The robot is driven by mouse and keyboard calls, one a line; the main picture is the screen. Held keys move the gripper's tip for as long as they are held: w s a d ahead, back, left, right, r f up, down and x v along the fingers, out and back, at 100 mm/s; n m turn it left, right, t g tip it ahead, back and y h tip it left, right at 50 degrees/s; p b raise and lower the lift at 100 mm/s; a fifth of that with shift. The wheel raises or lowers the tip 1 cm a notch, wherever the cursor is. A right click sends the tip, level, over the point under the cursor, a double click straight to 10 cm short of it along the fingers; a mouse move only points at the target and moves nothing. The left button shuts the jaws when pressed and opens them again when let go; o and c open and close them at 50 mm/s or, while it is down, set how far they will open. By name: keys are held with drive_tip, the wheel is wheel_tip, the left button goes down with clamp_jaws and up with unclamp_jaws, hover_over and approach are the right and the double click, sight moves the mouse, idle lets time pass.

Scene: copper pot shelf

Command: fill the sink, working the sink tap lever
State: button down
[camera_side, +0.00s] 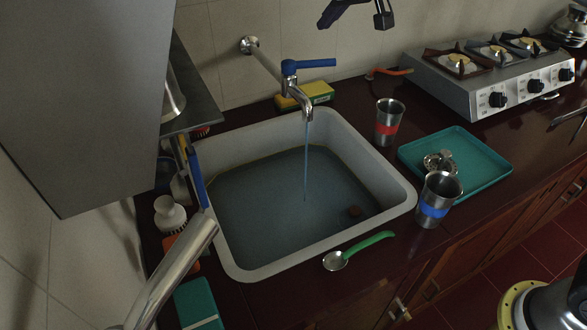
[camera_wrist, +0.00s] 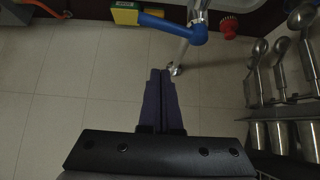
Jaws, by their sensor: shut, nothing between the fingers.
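The sink (camera_side: 400,197) is a white basin holding bluish water (camera_side: 270,215). A thin stream runs from the metal tap spout (camera_side: 304,100) into it. The blue tap lever (camera_side: 315,64) sits on top of the tap and points right in the side view; it also shows in the wrist view (camera_wrist: 172,27), pointing left. My gripper (camera_side: 324,24) is at the top edge of the side view, above and apart from the lever. In the wrist view its purple fingers (camera_wrist: 160,72) are pressed together, empty, below the lever in the picture.
A yellow-green sponge pack (camera_side: 318,92) lies behind the tap. A red-banded cup (camera_side: 388,125), blue-banded cup (camera_side: 434,210), teal tray (camera_side: 490,150) and green-handled spoon (camera_side: 370,243) stand right of and before the sink. A grey stove (camera_side: 470,100) is back right; hanging ladles (camera_wrist: 281,75) show in the wrist view.

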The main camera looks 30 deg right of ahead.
drive_tip(key=m+h, duration=0.3)
approach(321, 66)
drive_tip(key=x, duration=0.6)
drive_tip(key=shift+f, duration=0.15)
idle(0.6)
